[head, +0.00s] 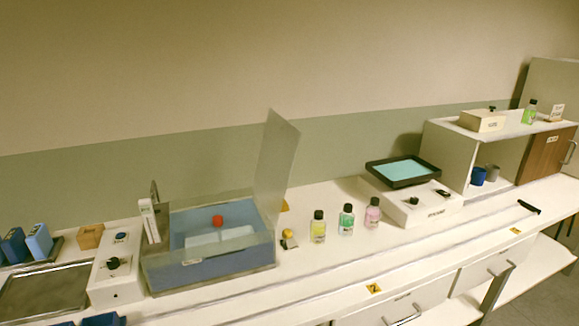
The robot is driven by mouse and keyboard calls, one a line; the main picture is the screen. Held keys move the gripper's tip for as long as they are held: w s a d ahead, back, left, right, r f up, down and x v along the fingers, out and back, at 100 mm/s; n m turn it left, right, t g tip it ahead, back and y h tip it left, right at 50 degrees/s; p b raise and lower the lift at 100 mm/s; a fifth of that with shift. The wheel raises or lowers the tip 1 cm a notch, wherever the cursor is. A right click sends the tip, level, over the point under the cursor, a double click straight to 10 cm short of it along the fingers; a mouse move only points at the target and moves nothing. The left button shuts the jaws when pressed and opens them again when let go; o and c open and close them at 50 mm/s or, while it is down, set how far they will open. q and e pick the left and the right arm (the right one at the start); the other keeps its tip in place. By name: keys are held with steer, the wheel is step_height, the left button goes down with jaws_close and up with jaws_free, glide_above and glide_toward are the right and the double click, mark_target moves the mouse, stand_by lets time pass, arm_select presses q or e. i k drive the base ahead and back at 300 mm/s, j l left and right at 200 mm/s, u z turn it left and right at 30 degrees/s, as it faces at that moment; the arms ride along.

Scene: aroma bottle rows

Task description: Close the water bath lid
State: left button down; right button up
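The water bath (215,268) is a blue, clear-walled basin on the bench, left of the middle of the head view. Its lid (276,165) is a translucent panel. It stands open, nearly upright, at the right side of the bath. Inside the bath a red-capped item (218,221) shows beside pale blocks, with its lower part hard to make out. Neither of my grippers is in view.
A white control box (117,268) stands left of the bath. A small yellow-and-black item (289,239) and yellow (319,230), green (346,220) and pink (373,214) bottles stand to its right. Farther right is a teal-topped device (404,170). The front bench strip is mostly clear.

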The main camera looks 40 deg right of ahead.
mark_target(259, 182)
steer(key=k+l, duration=0.15)
steer(key=l, duration=0.2)
steer(key=k+l, duration=0.1)
steer(key=l, duration=0.25)
steer(key=k+l, duration=0.15)
steer(key=l, duration=0.2)
steer(key=k+l, duration=0.1)
steer(key=l, duration=0.25)
steer(key=k+l, duration=0.15)
steer(key=l, duration=0.2)
steer(key=z, duration=0.05)
